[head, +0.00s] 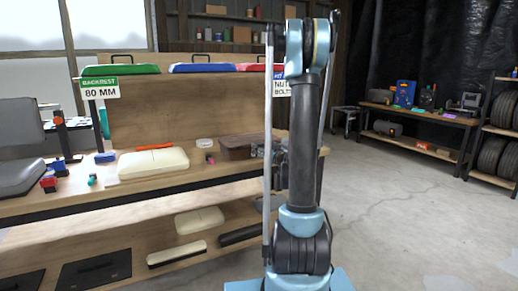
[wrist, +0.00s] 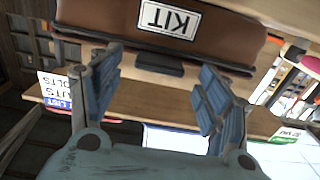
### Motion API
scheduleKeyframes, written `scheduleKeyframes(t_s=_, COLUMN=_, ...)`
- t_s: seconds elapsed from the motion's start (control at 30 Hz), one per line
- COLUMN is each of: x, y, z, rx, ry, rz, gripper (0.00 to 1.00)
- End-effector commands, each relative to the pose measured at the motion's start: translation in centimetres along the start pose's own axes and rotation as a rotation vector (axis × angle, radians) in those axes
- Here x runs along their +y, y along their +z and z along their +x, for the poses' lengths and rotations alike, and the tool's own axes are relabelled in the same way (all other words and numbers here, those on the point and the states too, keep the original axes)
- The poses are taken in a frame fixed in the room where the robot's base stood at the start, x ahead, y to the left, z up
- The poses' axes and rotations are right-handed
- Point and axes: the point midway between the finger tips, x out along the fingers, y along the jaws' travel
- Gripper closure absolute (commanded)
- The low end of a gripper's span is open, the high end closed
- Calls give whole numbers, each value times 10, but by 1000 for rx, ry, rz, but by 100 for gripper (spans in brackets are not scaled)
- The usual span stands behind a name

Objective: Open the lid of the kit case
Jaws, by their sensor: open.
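The brown kit case (head: 237,147) sits on the workbench at its right end and looks shut in the head view. In the wrist view, which looks upside down, the brown case (wrist: 225,28) fills the top, with a white KIT label (wrist: 169,19) and a dark tab (wrist: 158,64) at its edge. My gripper (wrist: 162,62) is open, its two blue-grey fingers apart on either side of the tab. I cannot tell whether they touch the case. In the head view my gripper (head: 262,152) is small beside the case's right end, partly hidden by my arm.
The workbench (head: 60,207) also holds a cream pad (head: 152,163), a white round lid (head: 205,143) and small coloured tools. A wooden back panel with green (head: 120,70), blue and red cases on top rises behind. Open floor (head: 400,200) lies right.

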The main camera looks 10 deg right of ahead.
Motion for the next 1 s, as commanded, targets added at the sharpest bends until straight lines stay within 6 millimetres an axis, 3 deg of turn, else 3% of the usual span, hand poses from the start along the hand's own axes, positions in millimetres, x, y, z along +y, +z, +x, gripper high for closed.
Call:
scheduleKeyframes(t_s=0.1, x=0, y=0, z=18, rx=0, ry=-1, rz=0, gripper=30)
scheduleKeyframes(t_s=0.3, x=0, y=0, z=34, rx=0, ry=0, rz=0, gripper=30)
scheduleKeyframes(t_s=0.67, x=0, y=0, z=38, rx=0, ry=1, rz=0, gripper=30)
scheduleKeyframes(t_s=0.93, x=0, y=0, z=38, rx=0, ry=1, rz=0, gripper=89)
scheduleKeyframes(t_s=1.0, x=-3, y=0, z=39, rx=0, ry=-1, rz=0, gripper=93)
